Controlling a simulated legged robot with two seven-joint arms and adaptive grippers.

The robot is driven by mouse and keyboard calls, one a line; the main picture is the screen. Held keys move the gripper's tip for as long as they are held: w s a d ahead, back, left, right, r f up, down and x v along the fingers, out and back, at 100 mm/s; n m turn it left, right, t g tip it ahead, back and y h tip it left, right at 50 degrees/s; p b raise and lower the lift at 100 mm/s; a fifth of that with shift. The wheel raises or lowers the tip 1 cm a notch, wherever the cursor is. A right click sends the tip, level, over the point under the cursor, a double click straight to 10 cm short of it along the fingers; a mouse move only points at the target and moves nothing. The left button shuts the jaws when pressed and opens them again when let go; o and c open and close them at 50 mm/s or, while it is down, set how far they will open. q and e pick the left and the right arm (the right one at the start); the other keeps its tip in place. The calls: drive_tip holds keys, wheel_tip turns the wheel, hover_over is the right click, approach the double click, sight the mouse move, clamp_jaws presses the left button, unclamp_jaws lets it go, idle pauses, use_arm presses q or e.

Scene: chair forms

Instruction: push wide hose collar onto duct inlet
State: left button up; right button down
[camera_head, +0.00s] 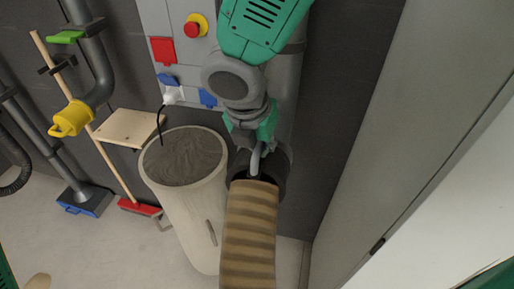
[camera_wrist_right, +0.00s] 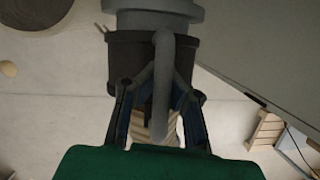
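The wide hose collar (camera_head: 275,172) is a dark cylinder at the top of a tan ribbed hose (camera_head: 249,232) in the head view. In the right wrist view the collar (camera_wrist_right: 126,62) lies directly below the grey round duct inlet (camera_wrist_right: 154,20). Their edges meet or overlap there; I cannot tell how far. A curved grey handle (camera_wrist_right: 164,52) stands out from the collar. My right gripper (camera_head: 256,152) is at the collar, its two fingers converging on the handle (camera_wrist_right: 165,80) and appearing shut on it. My left gripper is out of view.
A pale round bin (camera_head: 190,205) stands close left of the hose. A wall panel (camera_head: 165,30) carries a red button (camera_head: 193,28) and plugs. A wooden shelf (camera_head: 128,127), a broom (camera_head: 140,207) and a yellow-ended pipe (camera_head: 72,118) are further left. A grey door-like panel (camera_head: 375,130) bounds the right.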

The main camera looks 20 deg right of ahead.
drive_tip(key=shift+w+d, duration=0.15)
drive_tip(key=shift+w+t+h+b, duration=0.2)
drive_tip(key=shift+t+h+b, duration=0.2)
drive_tip(key=shift+t+b, duration=0.3)
drive_tip(key=shift+w+f+b, duration=0.1)
drive_tip(key=shift+w+b, duration=0.15)
drive_tip(key=shift+b, duration=0.2)
drive_tip(key=shift+w+t, duration=0.2)
drive_tip(key=shift+t, duration=0.1)
drive_tip(key=shift+t+h+b, duration=0.4)
drive_tip(key=shift+h+b, duration=0.1)
drive_tip(key=shift+b, duration=1.05)
drive_tip(key=shift+w+d+n+t+b, duration=0.25)
drive_tip(key=shift+t+b, duration=0.35)
drive_tip(key=shift+b, duration=1.45)
drive_tip(key=shift+w+n+t+h+b, duration=0.1)
drive_tip(key=shift+n+t+h+b, duration=0.25)
drive_tip(key=shift+t, duration=0.25)
